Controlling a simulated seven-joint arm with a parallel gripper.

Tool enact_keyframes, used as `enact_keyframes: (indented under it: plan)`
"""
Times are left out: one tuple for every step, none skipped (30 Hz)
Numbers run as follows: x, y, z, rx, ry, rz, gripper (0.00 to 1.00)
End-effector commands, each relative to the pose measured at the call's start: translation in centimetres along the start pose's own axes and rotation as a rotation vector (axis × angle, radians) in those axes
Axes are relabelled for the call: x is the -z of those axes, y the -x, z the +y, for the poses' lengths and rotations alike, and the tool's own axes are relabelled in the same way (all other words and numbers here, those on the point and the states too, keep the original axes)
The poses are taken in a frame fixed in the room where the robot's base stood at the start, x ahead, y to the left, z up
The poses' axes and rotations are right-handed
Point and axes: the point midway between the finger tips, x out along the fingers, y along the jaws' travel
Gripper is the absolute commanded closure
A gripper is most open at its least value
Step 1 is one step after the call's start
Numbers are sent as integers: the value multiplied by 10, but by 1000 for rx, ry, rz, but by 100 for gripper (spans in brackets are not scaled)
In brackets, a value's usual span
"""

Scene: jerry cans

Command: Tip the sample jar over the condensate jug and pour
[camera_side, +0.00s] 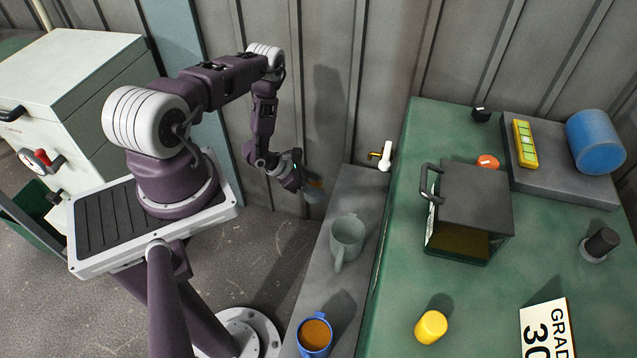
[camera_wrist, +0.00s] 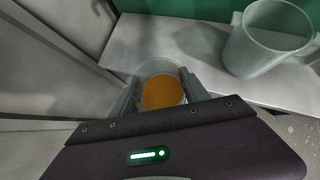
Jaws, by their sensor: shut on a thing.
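The sample jar, a small clear vessel with amber liquid (camera_side: 314,192), is in my gripper (camera_side: 301,179) at the back end of the grey ledge. In the wrist view the jar (camera_wrist: 163,94) sits between the two fingers of my gripper (camera_wrist: 160,86), which are shut on it. Its amber surface shows from above, and I cannot tell how far it tilts. A translucent grey-green jug with a handle, which I take as the condensate jug (camera_side: 347,236), stands upright on the ledge and looks empty. It also shows in the wrist view (camera_wrist: 262,48), to the right and apart from the jar.
A blue-rimmed mug of amber liquid (camera_side: 314,337) stands at the ledge's near end. A white-handled tap (camera_side: 385,156) sticks out behind the ledge. The green bench (camera_side: 391,300) holds a dark open-fronted box (camera_side: 476,197) and a yellow cylinder (camera_side: 431,327). The corrugated wall is close behind my gripper.

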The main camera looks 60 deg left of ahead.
Motion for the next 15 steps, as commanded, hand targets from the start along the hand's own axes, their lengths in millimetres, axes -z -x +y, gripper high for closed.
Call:
enact_keyframes:
  plan:
    - [-6,1,-7,27,-27,2,92]
    - [-11,2,-12,47,-47,4,92]
    - [-16,4,-20,76,-75,7,92]
    - [-22,5,-26,100,-100,7,92]
    - [-26,6,-33,123,-121,9,92]
    - [-33,9,-43,158,-158,10,92]
    - [-38,11,-51,187,-185,11,92]
    - [-43,14,-59,215,-214,12,92]
    - [-51,17,-71,256,-255,12,92]
    - [-56,20,-80,286,-286,12,92]
    - [-61,24,-89,317,-317,11,92]
    - [-67,29,-100,355,-356,9,92]
    - [-71,33,-108,382,-383,8,92]
    - [-74,36,-116,407,-409,7,92]
    - [-78,41,-124,435,-438,5,92]
